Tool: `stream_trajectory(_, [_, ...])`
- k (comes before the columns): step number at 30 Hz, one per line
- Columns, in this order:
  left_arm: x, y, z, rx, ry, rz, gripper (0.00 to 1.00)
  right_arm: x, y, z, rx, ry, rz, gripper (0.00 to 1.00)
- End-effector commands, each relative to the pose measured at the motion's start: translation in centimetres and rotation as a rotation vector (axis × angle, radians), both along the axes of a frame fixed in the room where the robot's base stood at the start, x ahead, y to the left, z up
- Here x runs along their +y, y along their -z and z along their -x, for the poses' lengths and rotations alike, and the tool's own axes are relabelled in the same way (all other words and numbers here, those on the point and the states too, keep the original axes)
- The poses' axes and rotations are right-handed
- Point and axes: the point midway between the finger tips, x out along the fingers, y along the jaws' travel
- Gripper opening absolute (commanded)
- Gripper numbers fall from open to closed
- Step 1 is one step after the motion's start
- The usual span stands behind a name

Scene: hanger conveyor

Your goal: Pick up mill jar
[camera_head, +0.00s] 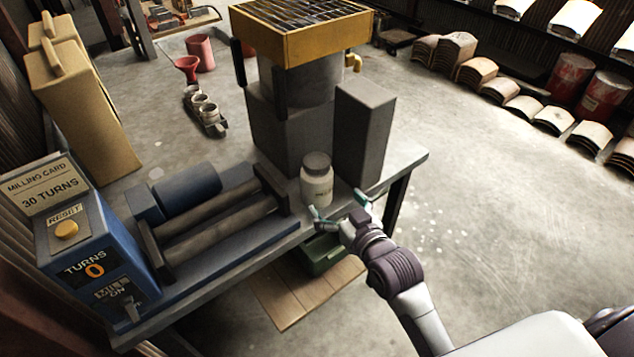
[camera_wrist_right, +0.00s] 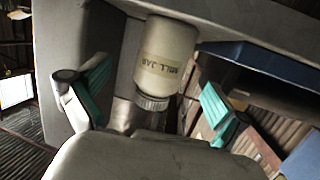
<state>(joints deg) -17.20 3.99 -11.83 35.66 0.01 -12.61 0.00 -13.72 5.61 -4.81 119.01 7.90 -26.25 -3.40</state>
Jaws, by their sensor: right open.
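The mill jar (camera_head: 317,182) is a cream jar with a grey lid. It stands upright on the bench, right of the rollers and in front of the grey machine. In the right wrist view the jar (camera_wrist_right: 166,58) appears upside down, with "MILL JAR" on its label, between the two fingers. My right gripper (camera_head: 338,207) is open with teal finger pads, just in front of the jar at its lower part. In the right wrist view the gripper (camera_wrist_right: 150,95) has its fingers apart on either side, with no clear contact. My left gripper is not in view.
The grey bench (camera_head: 412,158) also holds a blue roller mill (camera_head: 215,215) and a control box (camera_head: 95,255) reading "TURNS 0". A grey block (camera_head: 364,135) stands close behind the jar on the right. A green drawer or bin (camera_head: 325,252) sits below the bench edge.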

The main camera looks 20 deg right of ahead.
Motion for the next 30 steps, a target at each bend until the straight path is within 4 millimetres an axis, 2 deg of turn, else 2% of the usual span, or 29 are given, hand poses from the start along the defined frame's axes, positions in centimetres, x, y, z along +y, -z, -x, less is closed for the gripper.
stream_trajectory(3, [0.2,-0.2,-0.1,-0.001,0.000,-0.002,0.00,0.3,0.3,-1.8,-0.001,0.000,0.000,1.00])
stream_trajectory(10, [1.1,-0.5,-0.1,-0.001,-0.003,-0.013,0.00,0.6,0.5,-3.4,0.000,0.000,-0.001,1.00])
stream_trajectory(18, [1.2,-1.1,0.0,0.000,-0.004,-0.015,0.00,1.5,1.2,-7.1,0.001,0.000,0.000,1.00])
stream_trajectory(27, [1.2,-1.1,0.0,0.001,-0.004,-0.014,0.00,1.6,1.4,-7.8,0.000,0.000,0.001,1.00])
stream_trajectory(28, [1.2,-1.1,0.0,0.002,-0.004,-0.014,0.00,1.6,1.4,-7.7,0.000,0.000,0.001,0.98])
stream_trajectory(30, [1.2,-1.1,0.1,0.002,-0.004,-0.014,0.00,1.6,1.4,-7.7,0.000,0.000,0.001,0.87])
